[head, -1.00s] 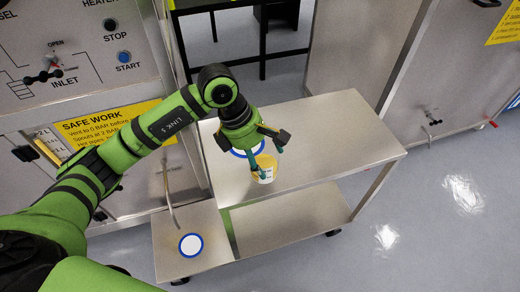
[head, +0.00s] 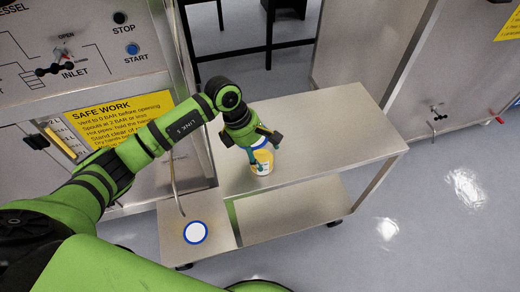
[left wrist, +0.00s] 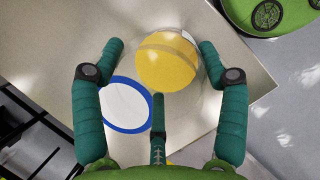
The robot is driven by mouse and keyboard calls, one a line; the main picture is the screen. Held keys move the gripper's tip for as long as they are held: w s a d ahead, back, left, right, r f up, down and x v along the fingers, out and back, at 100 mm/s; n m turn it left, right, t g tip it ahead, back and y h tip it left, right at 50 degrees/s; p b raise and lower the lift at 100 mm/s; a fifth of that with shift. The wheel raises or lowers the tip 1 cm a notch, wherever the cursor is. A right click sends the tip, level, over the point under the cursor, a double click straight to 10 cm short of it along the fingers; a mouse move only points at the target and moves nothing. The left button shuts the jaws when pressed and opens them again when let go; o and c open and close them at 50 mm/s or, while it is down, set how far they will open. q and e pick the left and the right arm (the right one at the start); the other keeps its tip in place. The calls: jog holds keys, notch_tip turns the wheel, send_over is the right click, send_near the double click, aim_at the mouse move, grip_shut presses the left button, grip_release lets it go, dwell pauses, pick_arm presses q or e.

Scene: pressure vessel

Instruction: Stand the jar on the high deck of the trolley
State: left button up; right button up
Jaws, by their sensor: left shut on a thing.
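The jar (head: 263,165), yellow with a pale label, is in my left gripper (head: 259,156). The left wrist view shows the round yellow jar (left wrist: 167,62) between the gripper's fingers. The trolley's high deck (head: 335,130) is under it; I cannot tell whether the jar's base touches the deck. A blue-ringed white disc (left wrist: 125,104) on that deck lies beside the jar in the wrist view. In the head view my gripper hides most of this disc. My right gripper is not in view.
The low deck (head: 170,222) carries another blue-ringed white disc (head: 195,232). A thin bent pipe (head: 175,180) hangs above it, near the control panel (head: 80,60). The right part of the high deck is clear.

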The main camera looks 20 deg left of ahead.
pick_arm(q)
jog(key=o, duration=1.2)
jog(key=shift+r+p, duration=0.15)
jog(key=shift+p, duration=0.15)
jog(key=shift+a+r, duration=0.2)
jog(key=shift+r, duration=0.1)
jog(key=b+v, duration=0.2)
jog(key=v, duration=0.9)
jog(key=shift+r+b, duration=0.15)
jog(key=shift+b, duration=0.15)
